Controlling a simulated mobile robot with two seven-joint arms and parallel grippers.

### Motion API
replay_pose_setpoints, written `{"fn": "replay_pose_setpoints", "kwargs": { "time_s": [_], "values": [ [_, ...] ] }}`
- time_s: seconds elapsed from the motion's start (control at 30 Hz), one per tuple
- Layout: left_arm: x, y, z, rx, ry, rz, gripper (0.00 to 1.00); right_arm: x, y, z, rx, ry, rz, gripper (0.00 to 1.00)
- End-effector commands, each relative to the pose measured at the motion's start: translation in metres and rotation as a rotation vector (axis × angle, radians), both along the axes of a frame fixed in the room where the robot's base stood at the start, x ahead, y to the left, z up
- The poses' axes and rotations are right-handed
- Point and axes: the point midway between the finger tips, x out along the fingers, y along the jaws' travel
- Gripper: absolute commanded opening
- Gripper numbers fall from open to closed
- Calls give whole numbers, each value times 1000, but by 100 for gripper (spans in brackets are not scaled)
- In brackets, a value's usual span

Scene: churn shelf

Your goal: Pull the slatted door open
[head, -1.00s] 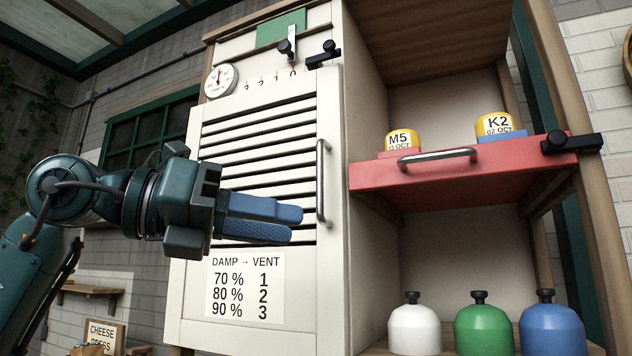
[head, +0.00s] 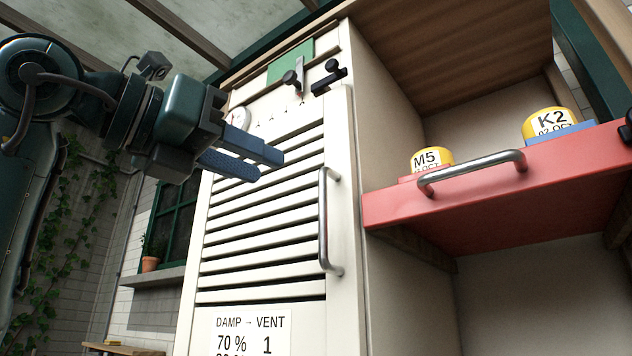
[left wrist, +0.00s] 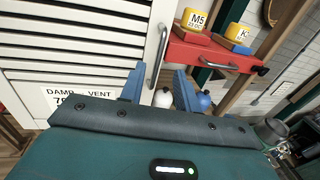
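The white slatted door (head: 265,215) fills the middle of the head view and looks shut in its cabinet. Its upright metal handle (head: 326,222) is along the right edge; the handle also shows in the left wrist view (left wrist: 157,55). My left gripper (head: 268,165) is in front of the upper slats, left of the handle and apart from it. Its two blue fingers are empty, and in the left wrist view they stand apart (left wrist: 158,84), with the handle's lower end beyond the gap. My right gripper is not in view.
A black catch (head: 330,78) and a black-knobbed slider (head: 292,78) sit above the door. White and blue bottles show lower down (left wrist: 162,98).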

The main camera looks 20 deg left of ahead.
Motion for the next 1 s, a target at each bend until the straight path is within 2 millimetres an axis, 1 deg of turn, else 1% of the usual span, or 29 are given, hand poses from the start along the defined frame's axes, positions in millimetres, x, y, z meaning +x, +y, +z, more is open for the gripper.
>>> {"fn": "replay_pose_setpoints", "kwargs": {
  "time_s": [0.03, 0.2, 0.4, 0.6, 0.87, 1.0],
  "values": [
    [11, -7, 1, 3, 7, -3, 32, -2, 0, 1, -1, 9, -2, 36],
    [42, -26, 1, 2, 6, -4, 32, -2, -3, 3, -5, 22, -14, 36],
    [68, -42, 1, 2, 3, -3, 32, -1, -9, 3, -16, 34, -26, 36],
    [79, -48, 0, 1, 2, -3, 32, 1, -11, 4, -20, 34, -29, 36],
    [80, -49, 0, 1, 1, -2, 32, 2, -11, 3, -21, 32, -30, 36],
    [80, -48, 0, 1, 2, -2, 22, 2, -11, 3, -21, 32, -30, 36]
  ]
}}
